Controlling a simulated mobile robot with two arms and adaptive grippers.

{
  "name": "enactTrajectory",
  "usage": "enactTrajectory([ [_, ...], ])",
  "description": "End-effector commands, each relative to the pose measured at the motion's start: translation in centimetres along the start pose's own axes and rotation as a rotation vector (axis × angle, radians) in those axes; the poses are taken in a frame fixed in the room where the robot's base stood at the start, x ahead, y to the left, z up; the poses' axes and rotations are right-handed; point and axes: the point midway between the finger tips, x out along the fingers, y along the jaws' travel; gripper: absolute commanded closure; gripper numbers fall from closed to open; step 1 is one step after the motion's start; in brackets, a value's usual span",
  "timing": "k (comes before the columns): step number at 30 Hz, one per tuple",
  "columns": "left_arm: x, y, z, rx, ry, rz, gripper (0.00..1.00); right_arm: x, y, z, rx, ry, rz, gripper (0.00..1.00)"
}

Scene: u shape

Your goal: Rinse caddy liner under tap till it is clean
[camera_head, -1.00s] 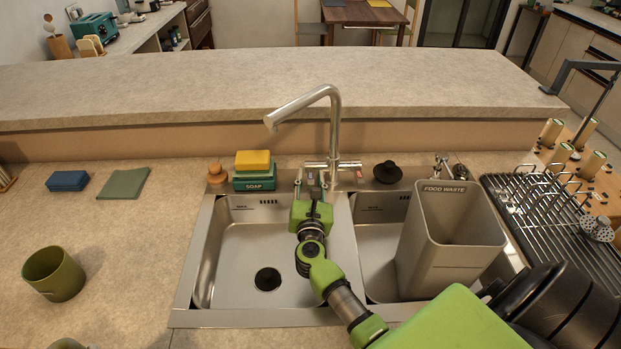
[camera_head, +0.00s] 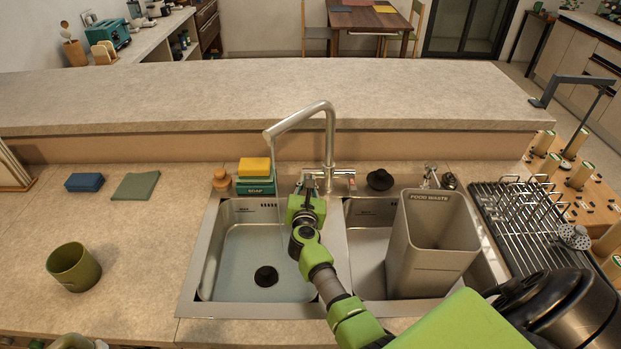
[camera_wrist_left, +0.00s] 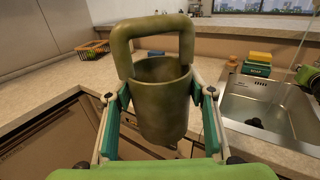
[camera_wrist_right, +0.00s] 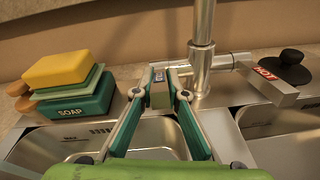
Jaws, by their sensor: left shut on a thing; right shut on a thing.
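The olive-green caddy liner (camera_wrist_left: 160,112), with a square arched handle, is upright between the fingers of my left gripper (camera_wrist_left: 158,125), which is shut on it. Its far side and base are hidden, and I cannot judge dirt inside. My right gripper (camera_head: 303,200) is at the back of the sink, shut on the tap's left lever (camera_wrist_right: 160,92), which it partly hides. The chrome tap (camera_head: 331,140) arches left over the left basin (camera_head: 235,265). A faint thin stream drops from its spout.
The grey food waste bin (camera_head: 430,255) stands in the right basin. Soap (camera_head: 256,186) and a yellow sponge (camera_head: 255,167) are behind the left basin. An olive cup (camera_head: 73,268) is at the left counter. A wire rack (camera_head: 520,225) is at right. Counter left of the sink is mostly clear.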

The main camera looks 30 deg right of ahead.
Motion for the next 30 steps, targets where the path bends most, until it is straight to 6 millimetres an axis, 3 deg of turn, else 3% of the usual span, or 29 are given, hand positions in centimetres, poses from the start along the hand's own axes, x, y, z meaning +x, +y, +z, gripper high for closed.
enactTrajectory([
  [3, 0.02, 0.02, 1.33, 0.001, -0.001, 0.0, 0.76, 0.01, -0.13, 0.58, -0.001, 0.018, -0.009, 1.0],
  [14, 0.01, 0.01, 1.29, 0.0, -0.001, 0.0, 0.76, 0.07, -0.12, 0.33, 0.0, 0.024, -0.008, 1.0],
  [15, 0.01, 0.01, 1.29, 0.0, -0.001, 0.0, 0.76, 0.07, -0.13, 0.33, 0.0, 0.024, -0.008, 0.85],
  [17, 0.01, 0.01, 1.29, 0.0, -0.001, 0.0, 0.76, 0.07, -0.12, 0.33, 0.0, 0.024, -0.008, 0.7],
  [30, 0.01, 0.01, 1.3, 0.0, -0.001, 0.0, 0.76, -0.04, 0.01, 0.61, 0.0, 0.025, -0.008, 0.7],
])
